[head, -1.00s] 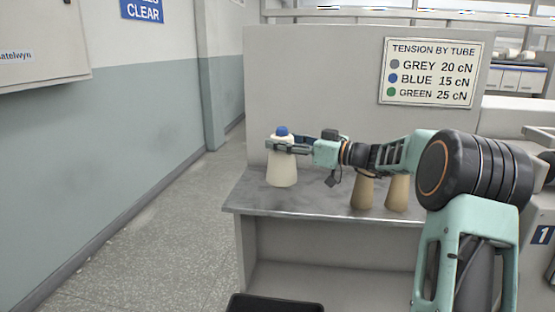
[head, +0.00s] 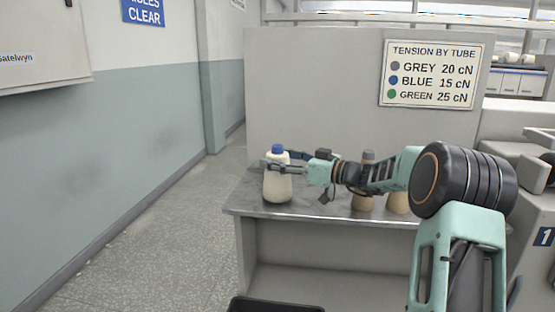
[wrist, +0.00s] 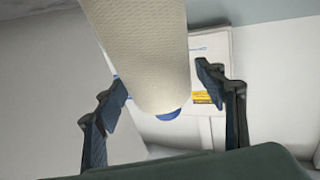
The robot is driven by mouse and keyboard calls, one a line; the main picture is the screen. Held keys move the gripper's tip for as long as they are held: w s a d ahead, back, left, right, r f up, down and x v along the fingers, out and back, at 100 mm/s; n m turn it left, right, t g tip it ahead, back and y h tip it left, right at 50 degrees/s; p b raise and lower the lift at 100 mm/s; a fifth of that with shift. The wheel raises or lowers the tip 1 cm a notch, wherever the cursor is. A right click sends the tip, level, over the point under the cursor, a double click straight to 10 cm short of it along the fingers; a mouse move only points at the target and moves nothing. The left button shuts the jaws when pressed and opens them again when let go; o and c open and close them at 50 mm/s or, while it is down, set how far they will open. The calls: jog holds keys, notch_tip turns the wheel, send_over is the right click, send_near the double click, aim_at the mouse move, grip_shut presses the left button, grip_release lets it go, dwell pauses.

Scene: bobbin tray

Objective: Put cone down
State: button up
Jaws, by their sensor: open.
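The cream cone (head: 277,188) with a blue tube tip stands upright at the left end of the grey bench top (head: 240,205). It also shows in the wrist view (wrist: 145,45), between my two fingers, with a little blue at its end. My gripper (head: 276,166) is at the cone's upper part, one finger on each side. In the wrist view my gripper's fingers (wrist: 165,95) stand apart, with a gap seen beside the cone. The cone's base appears to rest on the bench.
Tan cones (head: 362,202) stand on the bench to the right, behind my arm, one with a grey tip. A tension sign (head: 432,74) hangs on the grey panel behind. A dark bin (head: 275,304) sits low in front. Some bench surface is free between the cones.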

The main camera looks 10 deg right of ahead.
jog(key=shift+d, duration=0.1)
jog(key=v, duration=1.2)
jog(key=shift+p, duration=0.3)
